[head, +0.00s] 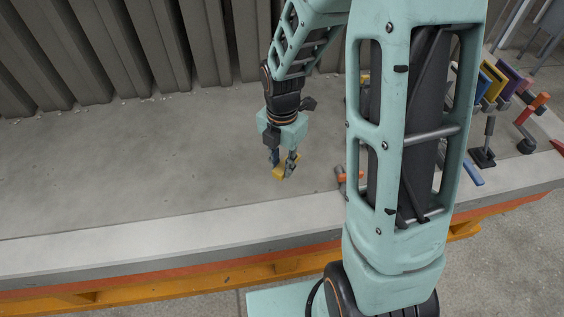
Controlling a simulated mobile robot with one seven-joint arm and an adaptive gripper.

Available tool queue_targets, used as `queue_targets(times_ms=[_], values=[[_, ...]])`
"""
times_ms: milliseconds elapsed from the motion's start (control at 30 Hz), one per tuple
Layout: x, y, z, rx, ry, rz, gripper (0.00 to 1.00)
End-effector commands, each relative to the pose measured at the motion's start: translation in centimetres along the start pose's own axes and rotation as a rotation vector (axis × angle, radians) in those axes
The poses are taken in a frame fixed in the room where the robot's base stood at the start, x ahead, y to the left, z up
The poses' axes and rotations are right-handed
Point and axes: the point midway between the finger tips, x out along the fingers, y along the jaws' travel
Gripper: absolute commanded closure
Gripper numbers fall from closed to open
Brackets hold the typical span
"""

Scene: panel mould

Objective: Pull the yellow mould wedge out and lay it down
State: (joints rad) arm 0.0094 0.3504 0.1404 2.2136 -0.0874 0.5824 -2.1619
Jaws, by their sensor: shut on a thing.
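My gripper (284,164) points down over the grey concrete slab, left of the thick part of my arm. It is shut on the yellow mould wedge (279,173), a small yellow piece at the fingertips. The wedge is at or just above the slab; I cannot tell whether it touches. The fingers hide part of it.
The slab (130,165) is bare to the left, with a corrugated grey wall (110,50) behind. An orange-ended piece (342,175) lies just right of my gripper, partly behind my arm. Several coloured tools and a black clamp stand (485,153) stand at the right.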

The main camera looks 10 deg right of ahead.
Motion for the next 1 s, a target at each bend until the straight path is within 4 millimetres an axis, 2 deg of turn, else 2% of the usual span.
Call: queue_targets(times_ms=[33, 533, 700, 1000], values=[[0.9, 0.0, 0.0, 0.000, 0.000, -0.001, 1.00], [6.6, 0.0, 0.0, 0.001, 0.000, -0.001, 1.00], [7.5, 0.0, 0.0, 0.000, 0.000, 0.000, 1.00], [7.4, 0.0, 0.0, 0.001, 0.000, 0.000, 1.00]])
